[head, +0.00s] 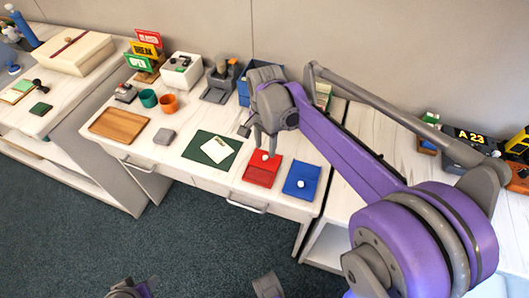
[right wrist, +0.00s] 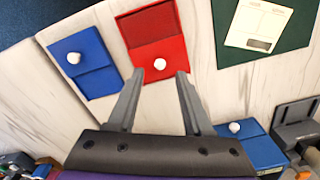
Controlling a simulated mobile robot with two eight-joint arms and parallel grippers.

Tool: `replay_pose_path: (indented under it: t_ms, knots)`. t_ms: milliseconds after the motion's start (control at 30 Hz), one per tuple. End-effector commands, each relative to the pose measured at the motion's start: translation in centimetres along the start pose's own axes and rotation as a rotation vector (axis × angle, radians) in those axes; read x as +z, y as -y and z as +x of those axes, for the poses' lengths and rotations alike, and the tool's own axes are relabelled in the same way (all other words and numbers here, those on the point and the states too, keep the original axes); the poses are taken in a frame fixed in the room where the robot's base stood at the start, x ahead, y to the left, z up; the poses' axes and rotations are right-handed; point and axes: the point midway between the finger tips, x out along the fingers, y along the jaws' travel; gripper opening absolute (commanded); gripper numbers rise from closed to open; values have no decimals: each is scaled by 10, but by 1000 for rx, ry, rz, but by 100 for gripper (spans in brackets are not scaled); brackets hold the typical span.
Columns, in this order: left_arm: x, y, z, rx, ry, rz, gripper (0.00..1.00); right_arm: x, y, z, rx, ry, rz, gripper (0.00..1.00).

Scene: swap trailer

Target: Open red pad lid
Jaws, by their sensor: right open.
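The red pad (head: 261,172) lies flat near the front edge of the desk, with a white knob on its far part. It looks closed, with a seam across it. In the right wrist view the red pad (right wrist: 153,28) is just beyond my fingertips and its knob is between and slightly ahead of them. My right gripper (head: 264,148) is open and empty, above the knob end of the pad; in the right wrist view its fingers (right wrist: 161,75) point toward the knob. My left gripper is not clearly seen.
A blue pad (head: 301,181) with a white knob lies right beside the red one. A green mat (head: 196,145) with a white card is to its left. A grey block (head: 164,135) and a wooden tray (head: 119,125) lie farther left. A drawer handle (head: 247,206) sits below the front edge.

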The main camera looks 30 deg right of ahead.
Motion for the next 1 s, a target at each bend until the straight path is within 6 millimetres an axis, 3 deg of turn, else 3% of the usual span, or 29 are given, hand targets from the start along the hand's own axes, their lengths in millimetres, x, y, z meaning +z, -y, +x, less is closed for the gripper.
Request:
replay_pose_path:
  t_ms: [200, 600, 867, 1000]
  knots:
    - [3, 0, 6, 0, 2, 0, 50, 0, 0, 30, 0, 0, 0, 50]
    - [3, 0, 7, 0, 2, 0, 50, 0, 0, 37, -1, 0, 0, 50]
    - [3, 0, 7, 0, 2, 0, 50, 0, 0, 37, -1, 0, 0, 4]
    - [3, 0, 7, 0, 2, 0, 50, 0, 0, 37, -1, 0, 0, 0]
